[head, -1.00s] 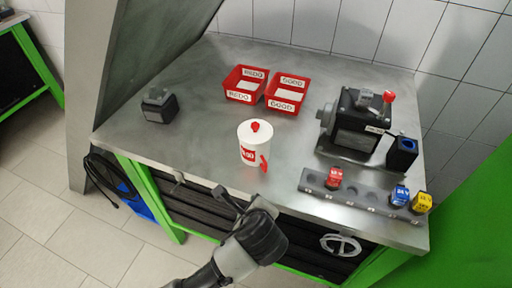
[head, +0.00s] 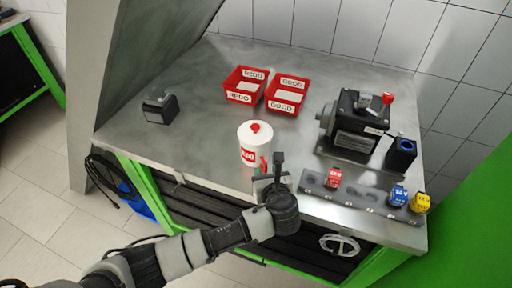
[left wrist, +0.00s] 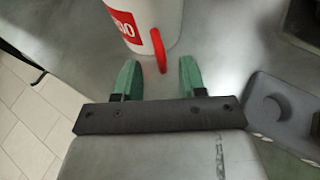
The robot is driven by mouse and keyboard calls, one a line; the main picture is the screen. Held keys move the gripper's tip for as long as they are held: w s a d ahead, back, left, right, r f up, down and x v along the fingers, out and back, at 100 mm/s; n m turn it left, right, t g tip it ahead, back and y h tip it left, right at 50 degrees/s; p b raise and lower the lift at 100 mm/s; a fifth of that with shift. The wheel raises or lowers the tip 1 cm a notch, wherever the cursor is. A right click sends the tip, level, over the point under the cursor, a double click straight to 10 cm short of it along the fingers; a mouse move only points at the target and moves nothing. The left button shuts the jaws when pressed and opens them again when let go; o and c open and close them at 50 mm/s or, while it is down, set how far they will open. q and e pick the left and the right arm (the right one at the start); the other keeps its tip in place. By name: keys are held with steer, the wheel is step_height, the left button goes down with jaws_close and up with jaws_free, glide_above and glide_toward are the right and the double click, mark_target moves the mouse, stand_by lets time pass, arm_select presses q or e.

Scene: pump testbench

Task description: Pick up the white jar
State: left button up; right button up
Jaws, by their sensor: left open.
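The white jar (head: 252,139) stands upright on the metal bench. It has a red knob on its lid, a red label and a red handle on its right side. My left gripper (head: 271,170) is at the jar's front right, close to the handle. In the left wrist view, the jar (left wrist: 166,14) is at the top, with its red handle (left wrist: 158,50) just beyond the gap between the green fingertips. The left gripper (left wrist: 160,78) is open and empty there. My right gripper is not in view.
Two red bins, REDO (head: 243,87) and GOOD (head: 287,96), stand behind the jar. A dark pump (head: 354,122) stands to the right. A grey rack (head: 352,197) with red, blue and yellow pieces lies near the front edge. A small black block (head: 159,106) is at left.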

arm_select(q)
steer(key=shift+x, duration=1.45)
steer(key=shift+s+d, duration=0.1)
jaws_close()
